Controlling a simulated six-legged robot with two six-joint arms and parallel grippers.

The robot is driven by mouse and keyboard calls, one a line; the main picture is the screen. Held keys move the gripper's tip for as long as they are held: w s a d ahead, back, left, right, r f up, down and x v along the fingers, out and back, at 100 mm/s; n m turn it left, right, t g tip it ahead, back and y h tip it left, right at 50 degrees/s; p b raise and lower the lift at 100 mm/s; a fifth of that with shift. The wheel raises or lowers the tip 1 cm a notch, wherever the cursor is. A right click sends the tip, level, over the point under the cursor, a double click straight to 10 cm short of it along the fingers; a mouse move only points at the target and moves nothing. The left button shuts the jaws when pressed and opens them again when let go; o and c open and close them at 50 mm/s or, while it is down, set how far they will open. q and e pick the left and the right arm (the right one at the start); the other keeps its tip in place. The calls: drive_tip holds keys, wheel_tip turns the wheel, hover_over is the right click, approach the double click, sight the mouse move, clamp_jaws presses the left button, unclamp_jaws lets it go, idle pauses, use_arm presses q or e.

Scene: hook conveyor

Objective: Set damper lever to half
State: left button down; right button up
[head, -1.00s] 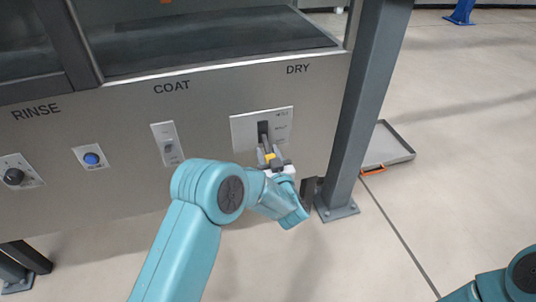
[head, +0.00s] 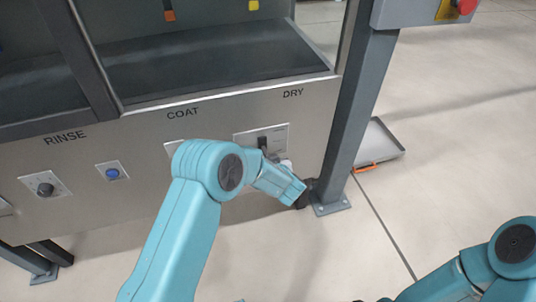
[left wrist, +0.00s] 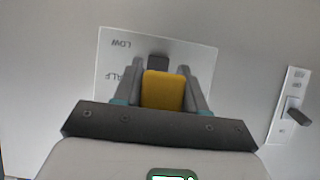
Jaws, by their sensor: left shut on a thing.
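The damper lever's light plate (head: 280,131) sits on the steel panel under the DRY label, with a dark slot in it. In the left wrist view the plate (left wrist: 118,62) shows upside down, with LOW and part of another word legible. My left gripper (left wrist: 163,92) is shut on the lever's yellow handle (left wrist: 163,90), which lies between its two fingers. The fingers cover part of the plate and its markings. In the head view, my left wrist hides the handle and most of the gripper. My right arm shows at the lower right; its gripper is out of view.
Left along the panel are a blue button (head: 112,173) and a dark knob (head: 45,189). A small switch (left wrist: 291,108) shows in the left wrist view. A grey post (head: 348,110) stands close right of the lever. A tray (head: 378,146) lies on the floor beyond it.

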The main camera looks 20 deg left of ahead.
use_arm(q)
drive_tip(key=shift+s, duration=0.1)
idle(0.4)
drive_tip(key=c, duration=0.7)
unclamp_jaws()
drive_tip(key=shift+r, duration=0.1)
drive_tip(key=shift+s+d+r+p, duration=0.15)
drive_tip(key=shift+d+r+p, duration=0.1)
drive_tip(key=shift+p, duration=0.1)
drive_tip(key=p+v, duration=0.3)
drive_tip(key=v, duration=1.2)
drive_tip(key=shift+s+r, duration=0.15)
drive_tip(key=shift+r, duration=0.2)
